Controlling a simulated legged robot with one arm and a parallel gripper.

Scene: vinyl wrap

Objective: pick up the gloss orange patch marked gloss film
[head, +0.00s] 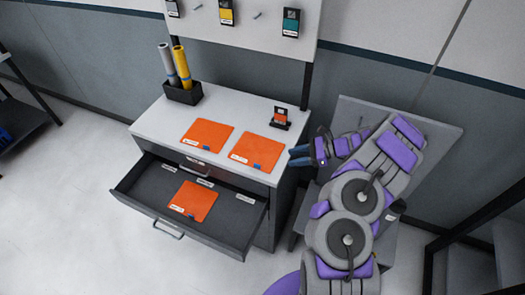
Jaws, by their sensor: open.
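Three square orange patches show, each with a small white label and a blue mark. One patch (207,134) lies on the left of the cabinet top and another patch (257,150) on its right. A third patch (193,203) lies in the open drawer. The labels are too small to read, so I cannot tell which is the gloss film. My gripper (293,156) is open and empty at the right edge of the cabinet top. Its blue fingers point left, just right of the right patch.
The cabinet top (230,103) also holds a black box (183,94) with grey and yellow rolls, and a small black stand (280,118) with an orange piece. The drawer (233,207) juts out in front. A pegboard (245,45) with hanging samples stands behind. Floor at left is clear.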

